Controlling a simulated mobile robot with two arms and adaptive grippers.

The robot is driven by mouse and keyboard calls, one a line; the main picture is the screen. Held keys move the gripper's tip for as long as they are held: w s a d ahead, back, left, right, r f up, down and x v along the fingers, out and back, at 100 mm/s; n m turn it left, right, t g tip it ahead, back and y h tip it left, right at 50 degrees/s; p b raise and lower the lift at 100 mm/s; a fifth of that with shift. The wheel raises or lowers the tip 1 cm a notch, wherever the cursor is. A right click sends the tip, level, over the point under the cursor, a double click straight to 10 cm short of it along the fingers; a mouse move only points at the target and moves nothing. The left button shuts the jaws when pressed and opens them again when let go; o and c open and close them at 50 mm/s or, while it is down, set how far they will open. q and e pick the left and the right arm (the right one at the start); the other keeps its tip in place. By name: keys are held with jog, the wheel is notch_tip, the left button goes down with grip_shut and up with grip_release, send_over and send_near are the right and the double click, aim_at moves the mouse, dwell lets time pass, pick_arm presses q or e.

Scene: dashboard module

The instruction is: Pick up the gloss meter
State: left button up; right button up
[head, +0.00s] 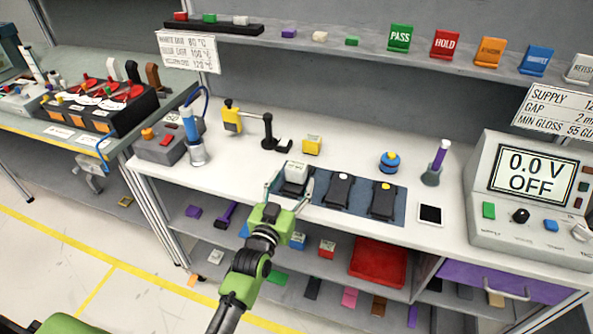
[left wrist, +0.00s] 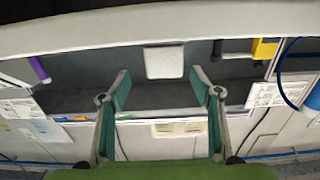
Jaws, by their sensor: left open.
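My left gripper (head: 289,197) is open and empty at the front edge of the white worktop, its fingers pointing at a small white-grey block (head: 296,171). The block has dark marks on its top and sits on a dark piece at the left end of a blue mat. It may be the gloss meter, but its label is too small to read. In the left wrist view the open fingers (left wrist: 162,90) stand apart, with a pale block (left wrist: 164,61) centred beyond them. My right gripper is not in view.
Two black pieces (head: 338,190) lie on the mat to the right. A yellow block (head: 312,145) and a black stand (head: 268,132) are behind. A shelf with a red tray (head: 379,266) is below.

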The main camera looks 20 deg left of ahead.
aim_at(294, 172)
pick_arm(q)
jog(key=shift+w+a+r+p, duration=0.1)
jog(key=shift+w+p, duration=0.25)
jog(key=shift+w, duration=1.15)
jog(key=shift+w+a+p, duration=0.1)
jog(key=shift+w+p, duration=0.2)
jog(key=shift+w, duration=1.2)
jog(key=c, duration=1.4)
jog(key=shift+r, duration=0.1)
